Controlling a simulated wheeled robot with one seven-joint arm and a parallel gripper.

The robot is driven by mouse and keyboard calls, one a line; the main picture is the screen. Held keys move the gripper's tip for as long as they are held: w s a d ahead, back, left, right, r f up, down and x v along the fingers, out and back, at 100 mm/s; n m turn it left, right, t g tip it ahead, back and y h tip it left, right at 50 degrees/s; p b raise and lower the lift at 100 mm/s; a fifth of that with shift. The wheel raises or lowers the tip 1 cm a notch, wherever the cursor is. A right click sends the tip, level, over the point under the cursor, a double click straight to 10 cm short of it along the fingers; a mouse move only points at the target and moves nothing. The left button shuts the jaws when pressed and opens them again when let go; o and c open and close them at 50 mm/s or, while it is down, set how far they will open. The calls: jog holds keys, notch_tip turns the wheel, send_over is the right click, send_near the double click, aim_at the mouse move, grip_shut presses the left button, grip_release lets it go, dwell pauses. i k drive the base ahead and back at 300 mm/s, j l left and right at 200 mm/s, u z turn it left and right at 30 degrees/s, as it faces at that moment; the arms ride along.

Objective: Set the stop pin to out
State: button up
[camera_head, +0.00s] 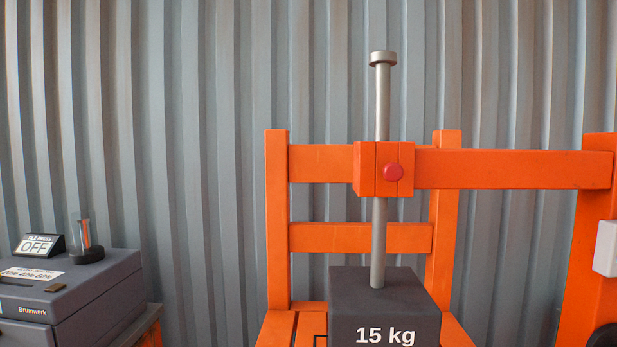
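From this front angle I cannot tell whether the pin is in or out. A vertical grey metal rod (382,100) with a wider cap runs through the block. Its lower end meets the top of a dark grey weight (370,310) marked "15 kg". My gripper is not in view.
The block sits on an orange frame (277,220) with a beam (510,169) reaching right. A light grey part (607,248) shows at the right edge. At left, a grey Brumwerk box (95,300) carries an "OFF" display (40,245) and a small glass-topped lamp (86,240).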

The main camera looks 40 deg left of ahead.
aim_at(392, 172)
jog(key=u, duration=0.9)
